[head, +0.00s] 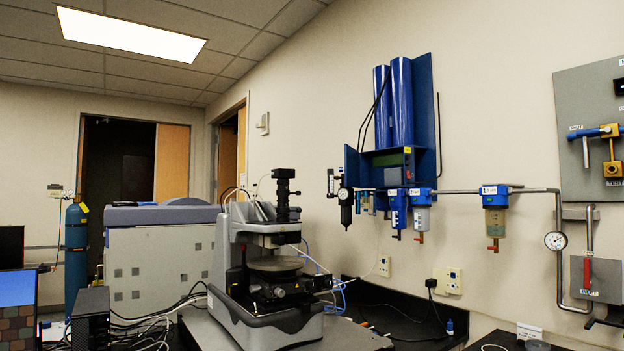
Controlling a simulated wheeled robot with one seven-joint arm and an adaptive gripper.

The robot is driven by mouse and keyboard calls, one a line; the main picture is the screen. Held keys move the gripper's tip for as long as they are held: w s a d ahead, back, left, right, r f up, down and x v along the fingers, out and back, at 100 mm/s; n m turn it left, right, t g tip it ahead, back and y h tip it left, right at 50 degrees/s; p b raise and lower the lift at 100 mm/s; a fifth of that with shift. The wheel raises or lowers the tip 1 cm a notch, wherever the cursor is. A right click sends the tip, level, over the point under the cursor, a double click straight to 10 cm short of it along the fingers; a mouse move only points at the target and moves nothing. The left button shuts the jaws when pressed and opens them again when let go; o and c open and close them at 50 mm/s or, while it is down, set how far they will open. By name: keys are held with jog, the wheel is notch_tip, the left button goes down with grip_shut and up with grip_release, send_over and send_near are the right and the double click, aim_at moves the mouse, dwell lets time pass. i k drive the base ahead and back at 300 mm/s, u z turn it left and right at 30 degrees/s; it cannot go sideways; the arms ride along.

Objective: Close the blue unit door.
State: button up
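The blue unit (424,115) is mounted on the wall right of the middle. It has a tall blue back panel, two upright blue cylinders (392,105) and a lower open-fronted section with a dark interior. A blue side panel (352,168) juts out at the lower left of this section. It may be the door standing open, but I cannot tell for sure. A small grey-green box (408,163) sits at the section's right side. My gripper is not in view.
A stylus profiler (268,300) stands on a bench in front, below and left of the unit. Filters and a pipe (460,191) run along the wall. A grey valve panel (596,125) is at the right. A white cabinet (160,262) and blue gas cylinder (76,255) stand left.

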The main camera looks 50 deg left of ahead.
aim_at(352, 169)
jog(key=u, duration=1.6)
